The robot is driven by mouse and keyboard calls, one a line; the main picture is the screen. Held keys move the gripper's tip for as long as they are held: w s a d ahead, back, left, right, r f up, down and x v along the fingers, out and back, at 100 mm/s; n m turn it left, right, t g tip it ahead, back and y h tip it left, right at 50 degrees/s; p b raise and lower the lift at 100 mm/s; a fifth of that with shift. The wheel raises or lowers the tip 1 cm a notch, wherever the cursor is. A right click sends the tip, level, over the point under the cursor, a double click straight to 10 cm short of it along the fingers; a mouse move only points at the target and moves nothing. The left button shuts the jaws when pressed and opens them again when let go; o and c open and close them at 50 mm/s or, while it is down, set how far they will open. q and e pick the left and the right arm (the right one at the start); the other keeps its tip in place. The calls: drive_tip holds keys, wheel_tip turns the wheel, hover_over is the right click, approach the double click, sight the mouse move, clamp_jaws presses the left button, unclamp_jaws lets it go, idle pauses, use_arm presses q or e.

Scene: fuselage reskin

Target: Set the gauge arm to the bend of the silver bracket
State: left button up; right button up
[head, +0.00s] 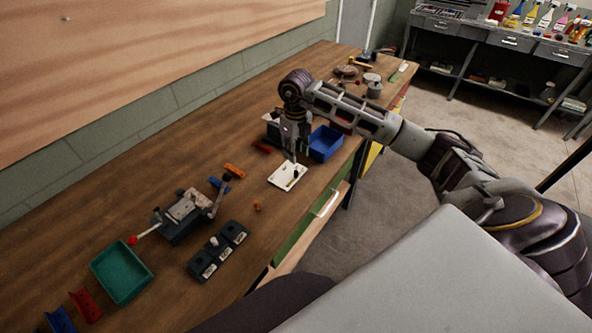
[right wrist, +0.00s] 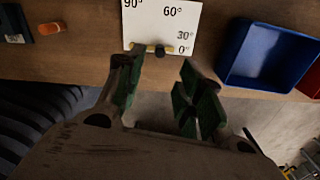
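The white gauge plate (head: 284,178) lies on the wooden bench under my right gripper (head: 292,155). In the right wrist view the gauge plate (right wrist: 150,20) shows 0°, 30°, 60° and 90° marks. The gauge arm (right wrist: 150,48), brass with a black knob, lies along the plate's edge near the 0° mark. My right gripper (right wrist: 162,65) is open, its green-padded fingers apart and nothing between them. The knob appears just beyond the gap between the fingertips. I cannot surely pick out the silver bracket; a grey metal piece (head: 186,207) sits on the dark bench tool. My left gripper is not in view.
A blue bin (head: 325,143) stands close beside the gauge plate, near the bench's front edge. A green tray (head: 122,271), dark labelled blocks (head: 218,250) and a small orange piece (head: 257,206) lie to the left. Red, blue and orange brackets are scattered along the bench.

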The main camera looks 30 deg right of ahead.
sight(296, 171)
drive_tip(key=shift+f+p, duration=0.55)
drive_tip(key=shift+f, duration=4.2)
clamp_jaws()
